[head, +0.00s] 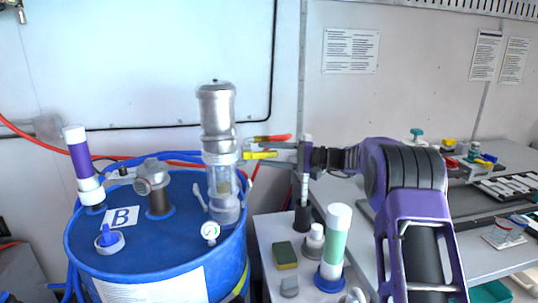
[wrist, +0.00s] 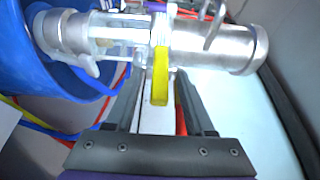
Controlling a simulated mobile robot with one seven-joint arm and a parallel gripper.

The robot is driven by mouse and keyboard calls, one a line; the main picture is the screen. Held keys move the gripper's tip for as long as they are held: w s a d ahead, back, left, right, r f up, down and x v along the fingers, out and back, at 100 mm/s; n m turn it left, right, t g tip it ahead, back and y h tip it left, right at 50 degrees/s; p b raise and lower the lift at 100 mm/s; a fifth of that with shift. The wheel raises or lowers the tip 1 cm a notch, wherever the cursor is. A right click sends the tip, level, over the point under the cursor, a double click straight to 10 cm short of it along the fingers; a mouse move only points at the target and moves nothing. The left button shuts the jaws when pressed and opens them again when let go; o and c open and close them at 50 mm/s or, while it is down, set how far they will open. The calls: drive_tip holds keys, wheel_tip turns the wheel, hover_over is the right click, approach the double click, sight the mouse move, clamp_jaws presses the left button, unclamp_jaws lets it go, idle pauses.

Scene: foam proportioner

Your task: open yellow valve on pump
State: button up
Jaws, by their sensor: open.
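The pump is a silver and clear cylinder (head: 218,130) standing upright on the blue drum marked B (head: 120,262). A yellow valve handle (head: 260,155) sticks out from the pump's right side at mid-height. My gripper (head: 268,150) reaches in from the right, level with the handle. In the wrist view, the yellow handle (wrist: 160,78) lies between the two fingers of my open gripper (wrist: 160,84), with a gap on each side. The pump body (wrist: 205,48) crosses just beyond the fingertips. A red handle (head: 272,138) shows just above the yellow one.
A small table right of the drum holds a white and green bottle (head: 335,245), a green and brown sponge (head: 285,255) and small fittings.

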clamp_jaws()
idle(1.4)
